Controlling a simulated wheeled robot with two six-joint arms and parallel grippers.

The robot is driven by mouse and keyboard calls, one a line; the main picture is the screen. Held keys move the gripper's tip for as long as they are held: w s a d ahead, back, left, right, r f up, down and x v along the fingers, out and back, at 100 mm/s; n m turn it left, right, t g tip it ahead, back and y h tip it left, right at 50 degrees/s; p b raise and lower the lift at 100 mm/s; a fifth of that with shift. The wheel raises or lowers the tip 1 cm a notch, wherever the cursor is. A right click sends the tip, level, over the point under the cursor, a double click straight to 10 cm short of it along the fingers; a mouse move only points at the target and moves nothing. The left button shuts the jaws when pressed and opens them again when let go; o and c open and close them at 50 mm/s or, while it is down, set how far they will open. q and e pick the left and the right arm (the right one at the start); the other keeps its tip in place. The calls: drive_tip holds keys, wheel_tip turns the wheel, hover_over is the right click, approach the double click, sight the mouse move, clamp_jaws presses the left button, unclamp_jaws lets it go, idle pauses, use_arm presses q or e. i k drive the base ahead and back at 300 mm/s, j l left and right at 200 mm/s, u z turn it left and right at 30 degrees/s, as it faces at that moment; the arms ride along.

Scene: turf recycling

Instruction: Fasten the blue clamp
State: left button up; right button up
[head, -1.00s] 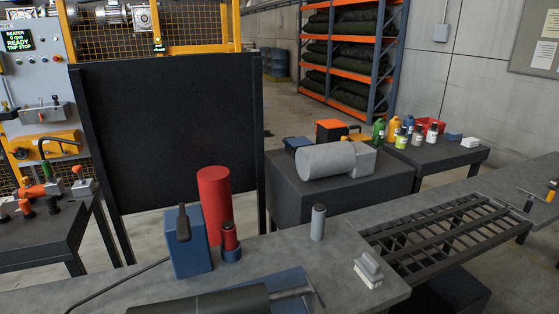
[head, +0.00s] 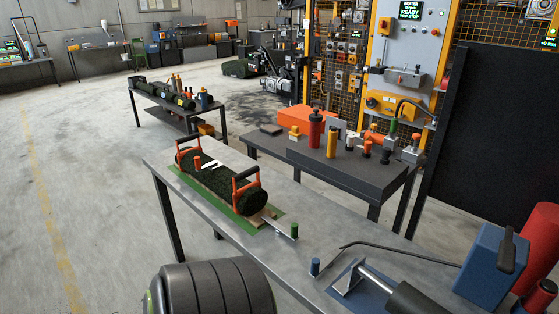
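No clearly recognisable blue clamp shows in the head view. Blue items lie at the right end of the workbench (head: 290,262). A short blue-topped peg (head: 315,267) stands near a blue plate (head: 335,283), which carries a metal bracket with a rod and a dark roller (head: 415,300). A blue box (head: 488,262) with a dark cable stands beside a red cylinder (head: 537,235), partly cut off by the frame. I cannot tell which of these, if any, is the clamp. Neither gripper is in view.
A rolled turf piece (head: 218,188) with orange-handled frames lies on a green mat (head: 262,222). A green-topped lever (head: 294,231) is beside it. A dark table (head: 335,172) with bottles stands behind, and a black panel (head: 485,140) is at right.

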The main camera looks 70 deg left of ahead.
sight(317, 268)
drive_tip(key=u, duration=1.65)
drive_tip(key=l+z, duration=0.2)
drive_tip(key=l, duration=0.2)
drive_tip(key=i, duration=0.05)
